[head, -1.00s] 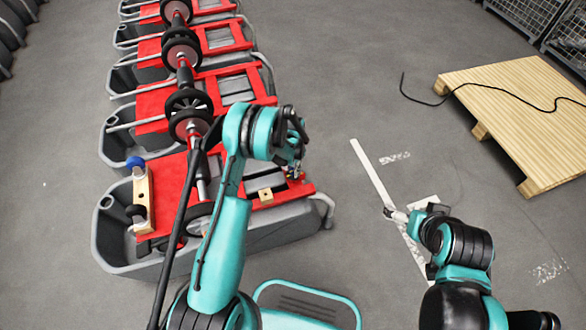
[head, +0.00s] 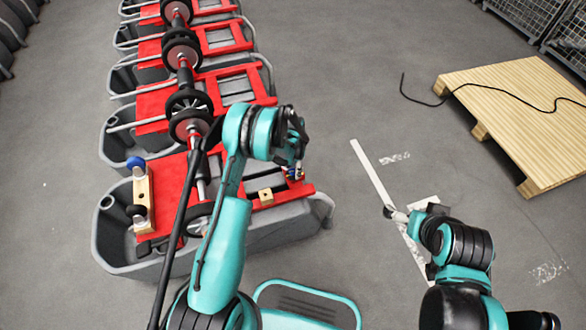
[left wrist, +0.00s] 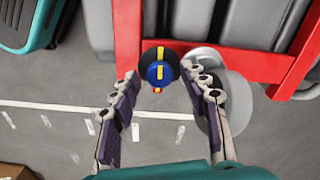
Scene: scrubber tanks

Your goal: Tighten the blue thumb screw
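A round blue knob with a yellow bar across it, which looks like the blue thumb screw (left wrist: 158,72), sits at the edge of a red frame in the left wrist view. My left gripper (left wrist: 161,80) is open, with one finger on each side of the knob and gaps showing between. In the head view my left gripper (head: 291,162) points down at the right end of the nearest red frame (head: 172,176), where a small blue and red spot shows beneath it. My right gripper (head: 390,212) hangs over the floor at the right, too small to read.
The red frame lies on a grey tank (head: 112,245). A wooden block (head: 143,190) with a larger blue knob (head: 135,162) stands at its left end. More tanks line up behind. A wooden pallet (head: 525,105) with a black cable lies at the right.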

